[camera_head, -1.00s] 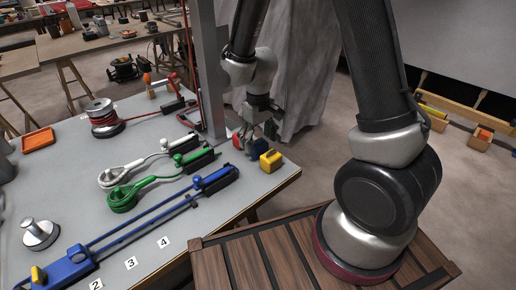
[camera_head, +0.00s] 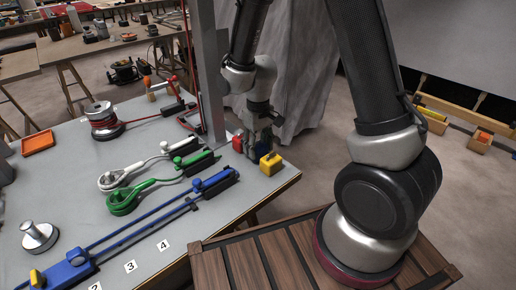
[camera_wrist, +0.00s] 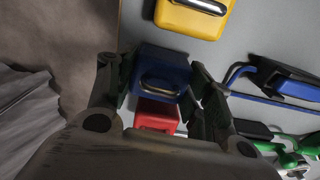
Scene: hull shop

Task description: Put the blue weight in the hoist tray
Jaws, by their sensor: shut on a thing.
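The blue weight (camera_wrist: 164,68) is a dark blue block with a metal handle, between the two fingers of my gripper (camera_wrist: 161,85) in the wrist view. My gripper is shut on it. In the head view my gripper (camera_head: 259,150) is low at the table's right corner, and the blue weight is mostly hidden by the fingers. A red weight (camera_wrist: 157,114) is right beside the blue one, and it also shows in the head view (camera_head: 237,143). A yellow weight (camera_head: 271,163) is on the other side, apart from the blue one. I cannot make out the hoist tray for certain.
The grey table (camera_head: 140,205) carries a blue rail fixture (camera_head: 150,220), a green looped line (camera_head: 125,200), a white looped line (camera_head: 120,178) and a red-line spool (camera_head: 103,120). An orange tray (camera_head: 38,141) lies at the far left. A grey post (camera_head: 210,75) stands close to my gripper.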

